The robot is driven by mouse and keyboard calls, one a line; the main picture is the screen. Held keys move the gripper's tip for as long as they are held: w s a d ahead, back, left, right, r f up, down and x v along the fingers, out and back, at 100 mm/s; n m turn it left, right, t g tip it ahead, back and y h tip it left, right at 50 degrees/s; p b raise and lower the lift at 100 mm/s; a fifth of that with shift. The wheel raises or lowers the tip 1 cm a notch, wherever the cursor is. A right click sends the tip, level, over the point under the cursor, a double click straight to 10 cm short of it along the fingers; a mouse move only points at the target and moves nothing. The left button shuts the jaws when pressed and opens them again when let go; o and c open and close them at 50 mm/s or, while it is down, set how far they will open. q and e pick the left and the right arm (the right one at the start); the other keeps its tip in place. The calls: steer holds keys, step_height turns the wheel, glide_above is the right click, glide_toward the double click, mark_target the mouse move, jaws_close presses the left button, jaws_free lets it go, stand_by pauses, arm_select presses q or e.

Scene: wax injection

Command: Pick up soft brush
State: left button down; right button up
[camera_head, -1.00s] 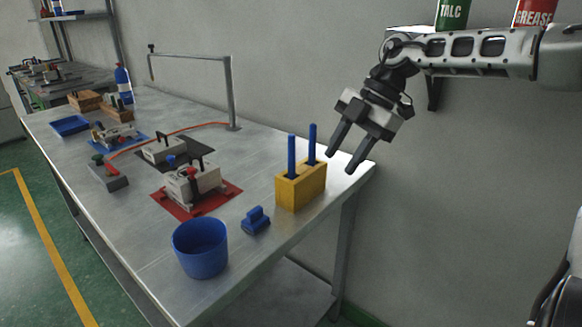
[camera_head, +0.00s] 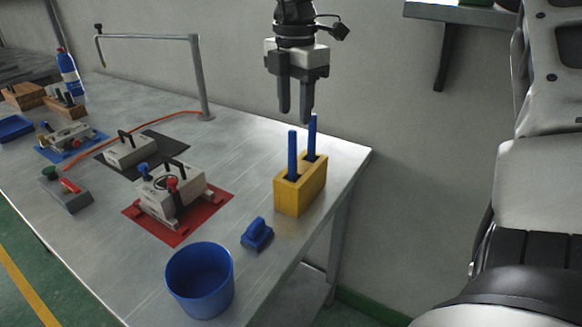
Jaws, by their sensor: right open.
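Two upright blue handles stand in a yellow block holder (camera_head: 287,199) near the table's right edge, a left handle (camera_head: 292,150) and a right handle (camera_head: 312,135). Their lower ends are hidden inside the holder, so I cannot tell which is the soft brush. My right gripper (camera_head: 295,117) points down above the holder with its two dark fingers apart and nothing between them. Its fingertips are close to the handle tops in the picture; I cannot tell the exact depth. My left gripper is out of view.
A small blue block-like tool (camera_head: 257,235) and a blue cup (camera_head: 200,283) are in front of the holder. A mould on a red mat (camera_head: 208,212) lies left of it. A metal post (camera_head: 203,85) stands behind. The wall is close behind the table.

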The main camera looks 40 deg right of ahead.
mark_target(292, 149)
step_height(292, 149, down, 4)
steer(key=shift+r, duration=0.2)
steer(key=shift+s+a+f+p, duration=0.15)
steer(key=shift+f+p, duration=0.1)
steer(key=shift+f, duration=0.65)
steer(key=shift+w+a+f+p, duration=0.15)
steer(key=shift+f+p, duration=0.1)
steer(key=shift+f, duration=0.65)
steer(key=shift+s+a+f+p, duration=0.15)
steer(key=shift+f+p, duration=0.1)
steer(key=shift+f, duration=0.65)
jaws_close()
